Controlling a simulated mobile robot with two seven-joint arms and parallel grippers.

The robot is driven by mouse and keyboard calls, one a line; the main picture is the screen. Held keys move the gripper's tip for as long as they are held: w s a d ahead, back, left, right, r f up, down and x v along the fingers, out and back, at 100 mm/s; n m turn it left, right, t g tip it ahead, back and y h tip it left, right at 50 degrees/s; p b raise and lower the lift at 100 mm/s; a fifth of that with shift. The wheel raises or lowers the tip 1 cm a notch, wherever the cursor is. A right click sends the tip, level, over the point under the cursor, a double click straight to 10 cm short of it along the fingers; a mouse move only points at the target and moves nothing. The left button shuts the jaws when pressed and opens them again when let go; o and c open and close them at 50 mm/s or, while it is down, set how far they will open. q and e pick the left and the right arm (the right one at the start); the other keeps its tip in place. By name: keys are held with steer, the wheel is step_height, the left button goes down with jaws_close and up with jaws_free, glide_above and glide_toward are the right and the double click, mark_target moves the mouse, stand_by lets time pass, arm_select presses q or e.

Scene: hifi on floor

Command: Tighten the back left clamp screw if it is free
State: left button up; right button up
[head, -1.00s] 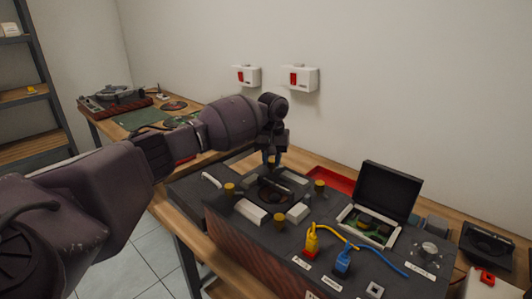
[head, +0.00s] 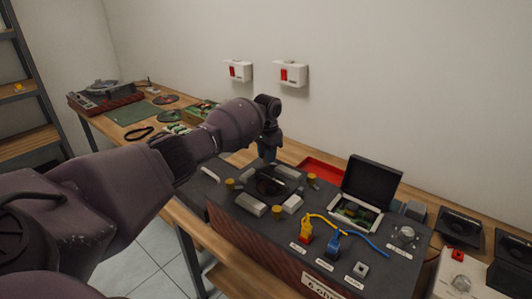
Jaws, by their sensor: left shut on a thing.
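The dark crossover-style box (head: 345,268) has a round dark opening (head: 268,187) near its left end. Pale clamp bars (head: 251,205) lie around this opening. Brass-yellow clamp screws stand at its front left (head: 229,184), front right (head: 277,211) and back right (head: 312,180). My left gripper (head: 267,157) points down at the back left corner and is shut on the back left clamp screw. That screw is hidden by the fingers, so its seating cannot be told. My right gripper is not in view.
Yellow (head: 306,232) and blue (head: 332,245) plugs with cables stand on the box's front right. A red tray (head: 320,170) lies behind the box. Wall switches (head: 290,73) hang above. A turntable (head: 100,95) is far left.

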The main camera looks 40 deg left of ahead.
arm_select(q)
steer(key=shift+m, duration=1.9)
steer(key=m, duration=0.2)
steer(key=shift+m, duration=0.4)
steer(key=m, duration=0.3)
steer(key=shift+m, duration=1.2)
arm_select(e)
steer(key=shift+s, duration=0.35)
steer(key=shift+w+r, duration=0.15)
arm_select(q)
steer(key=o, duration=0.9)
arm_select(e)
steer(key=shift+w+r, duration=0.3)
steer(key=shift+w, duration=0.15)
